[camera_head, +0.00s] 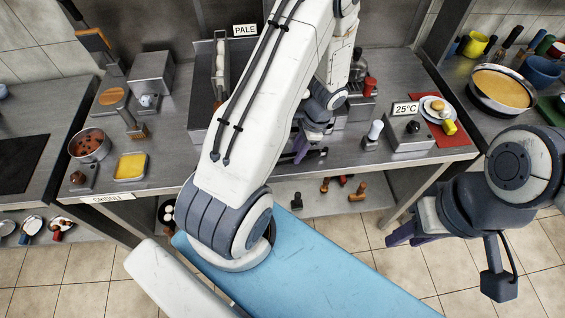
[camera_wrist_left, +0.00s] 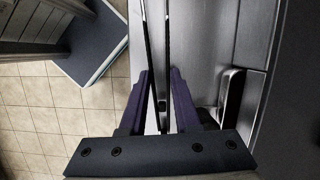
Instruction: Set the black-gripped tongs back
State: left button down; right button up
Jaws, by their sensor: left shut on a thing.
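My left gripper (camera_head: 303,148) is over the steel counter near its front edge, mostly hidden behind my own arm in the head view. In the left wrist view its purple fingers (camera_wrist_left: 160,88) are closed on the tongs (camera_wrist_left: 154,50), whose two long dark arms run up out of the picture. A small dark end of something, perhaps the tongs, shows beside the gripper in the head view. The colour of the grips is hard to make out. My right gripper (camera_head: 408,236) hangs over the floor at the right, apart from the counter; its opening is unclear.
The counter holds a steel box (camera_head: 150,78), a pot (camera_head: 90,146), a yellow tray (camera_head: 130,167), a white-topped shaker (camera_head: 375,132) and a "25°C" unit (camera_head: 408,130). A red mat (camera_head: 455,132) lies at its right. Several small items stand on the lower shelf.

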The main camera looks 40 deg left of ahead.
pick_arm(q)
jog(key=shift+f+b, duration=0.3)
jog(key=shift+f, duration=0.05)
dwell(0.5)
grip_release()
jog(key=c, duration=0.3)
dwell(0.7)
jog(key=shift+r, duration=0.1)
notch_tip(320, 180, up, 8)
jog(key=p, duration=0.7)
jog(key=shift+w+d, duration=0.2)
jog(key=shift+w, duration=0.05)
dwell(0.7)
